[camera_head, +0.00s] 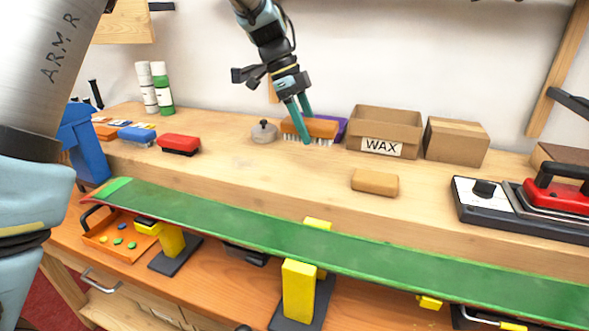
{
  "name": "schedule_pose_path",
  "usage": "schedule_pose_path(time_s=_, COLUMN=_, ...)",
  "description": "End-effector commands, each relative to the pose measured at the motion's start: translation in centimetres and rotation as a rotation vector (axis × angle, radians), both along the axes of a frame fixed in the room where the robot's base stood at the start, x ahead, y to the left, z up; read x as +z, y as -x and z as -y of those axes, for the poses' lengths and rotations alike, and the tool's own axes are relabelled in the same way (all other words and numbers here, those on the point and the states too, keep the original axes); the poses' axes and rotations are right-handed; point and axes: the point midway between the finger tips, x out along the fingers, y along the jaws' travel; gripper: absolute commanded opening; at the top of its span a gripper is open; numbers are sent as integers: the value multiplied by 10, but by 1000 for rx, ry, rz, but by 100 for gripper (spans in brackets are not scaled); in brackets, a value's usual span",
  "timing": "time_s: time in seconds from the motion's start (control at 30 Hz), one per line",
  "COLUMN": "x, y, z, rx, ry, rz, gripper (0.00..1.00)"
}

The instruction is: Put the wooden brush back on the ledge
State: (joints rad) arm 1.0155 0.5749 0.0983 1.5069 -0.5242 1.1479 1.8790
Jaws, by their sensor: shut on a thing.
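The wooden brush (322,129) has an orange-brown back and pale bristles pointing down. My gripper (305,127), with teal fingers, comes down from above and is shut on it near its left half, one finger crossing its front. The brush is at the back of the raised wooden ledge (235,168), in front of a purple object (342,124) that it partly hides. I cannot tell whether the bristles touch the ledge or hang just above it.
A grey knobbed disc (264,132) is left of the brush; the WAX box (384,131) and a cardboard box (456,141) are right. A tan block (375,182), red brush (179,144) and red iron (556,190) flank clear ledge. A green board (330,245) spans the front.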

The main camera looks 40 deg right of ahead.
Motion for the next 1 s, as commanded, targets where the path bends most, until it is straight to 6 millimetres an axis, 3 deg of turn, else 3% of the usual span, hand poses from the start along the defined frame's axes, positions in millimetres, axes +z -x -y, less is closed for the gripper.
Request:
schedule_pose_path(time_s=0.17, x=-7, y=1, z=0, rx=-1, ry=-2, rz=-2, gripper=13)
schedule_pose_path(time_s=0.4, x=-49, y=1, z=-1, rx=0, ry=-4, rz=-2, gripper=13)
schedule_pose_path(time_s=0.8, x=-91, y=1, z=-1, rx=0, ry=-3, rz=-1, gripper=13)
schedule_pose_path(time_s=1.0, x=-100, y=0, z=0, rx=0, ry=-1, rz=1, gripper=13)
